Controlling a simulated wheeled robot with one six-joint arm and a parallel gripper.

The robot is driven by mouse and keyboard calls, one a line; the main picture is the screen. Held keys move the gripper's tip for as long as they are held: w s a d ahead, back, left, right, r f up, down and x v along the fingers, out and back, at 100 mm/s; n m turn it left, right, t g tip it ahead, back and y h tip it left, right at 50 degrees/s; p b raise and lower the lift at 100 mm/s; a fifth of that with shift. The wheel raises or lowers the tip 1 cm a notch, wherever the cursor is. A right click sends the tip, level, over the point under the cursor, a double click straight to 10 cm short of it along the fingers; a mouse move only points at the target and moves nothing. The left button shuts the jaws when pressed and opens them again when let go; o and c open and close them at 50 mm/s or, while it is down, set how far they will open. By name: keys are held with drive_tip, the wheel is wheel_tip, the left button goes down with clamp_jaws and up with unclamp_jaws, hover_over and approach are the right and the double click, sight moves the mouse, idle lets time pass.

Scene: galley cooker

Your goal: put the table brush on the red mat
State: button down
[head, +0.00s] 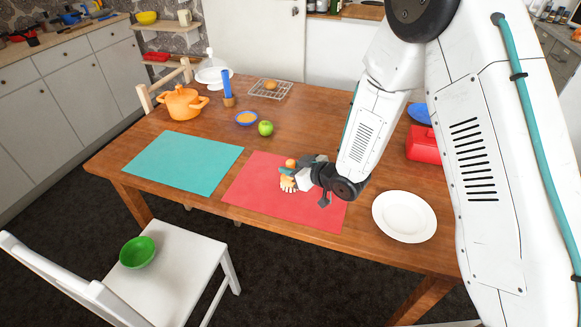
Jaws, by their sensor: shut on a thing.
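The table brush (288,184), with pale bristles, shows at the fingers of my gripper (290,173), over the middle of the red mat (255,183). My gripper is shut on the brush, and the fingers partly hide it. A small orange part shows just behind the fingers; I cannot tell whether it belongs to the brush. I cannot tell whether the bristles touch the mat. The mat lies flat on the wooden table, its right part partly covered by my wrist.
A teal mat (183,162) lies left of the red mat. A green apple (265,128), a blue bowl (246,118) and an orange pot (183,103) stand behind. A white plate (404,216) and a red box (421,144) are at right. A chair (180,262) stands in front.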

drive_tip(key=c, duration=1.2)
unclamp_jaws()
drive_tip(key=shift+f, duration=0.1)
drive_tip(key=shift+c, duration=0.2)
drive_tip(key=v, duration=1.2)
